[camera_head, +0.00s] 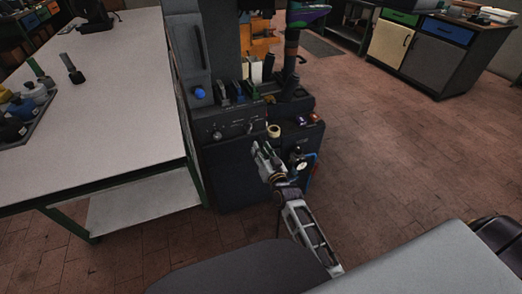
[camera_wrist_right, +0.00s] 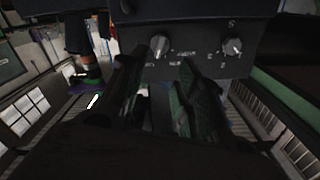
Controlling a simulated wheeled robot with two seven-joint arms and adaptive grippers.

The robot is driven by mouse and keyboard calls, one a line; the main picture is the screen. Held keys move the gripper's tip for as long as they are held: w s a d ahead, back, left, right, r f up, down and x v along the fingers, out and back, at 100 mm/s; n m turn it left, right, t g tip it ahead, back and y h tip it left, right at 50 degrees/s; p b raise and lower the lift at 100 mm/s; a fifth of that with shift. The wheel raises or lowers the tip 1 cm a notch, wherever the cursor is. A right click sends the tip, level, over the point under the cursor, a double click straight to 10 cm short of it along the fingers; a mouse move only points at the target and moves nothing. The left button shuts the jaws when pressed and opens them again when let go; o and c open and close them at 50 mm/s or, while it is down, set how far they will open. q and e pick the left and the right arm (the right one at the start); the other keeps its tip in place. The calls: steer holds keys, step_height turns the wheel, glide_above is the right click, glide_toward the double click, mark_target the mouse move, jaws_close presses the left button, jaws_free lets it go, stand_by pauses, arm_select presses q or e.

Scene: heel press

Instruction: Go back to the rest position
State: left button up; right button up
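The heel press (camera_head: 245,165) is a dark machine standing at the right end of a white table. My right gripper (camera_head: 262,148) is in front of its lower body, with my arm reaching up from the bottom of the head view. In the right wrist view, the two dark fingers of this gripper (camera_wrist_right: 172,72) stand apart with nothing seen between them. Beyond them is the machine's control panel (camera_wrist_right: 198,62) with two knobs; whether the fingers touch it I cannot tell. My left gripper is not in view.
The white table (camera_head: 120,105) fills the left, with a tray (camera_head: 28,128) of bottles at its left edge. A grey surface (camera_head: 430,268) is close at bottom right. Cabinets (camera_head: 420,45) stand at the back right. The tiled floor (camera_head: 400,150) between is clear.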

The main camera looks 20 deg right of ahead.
steer(key=shift+f, duration=0.15)
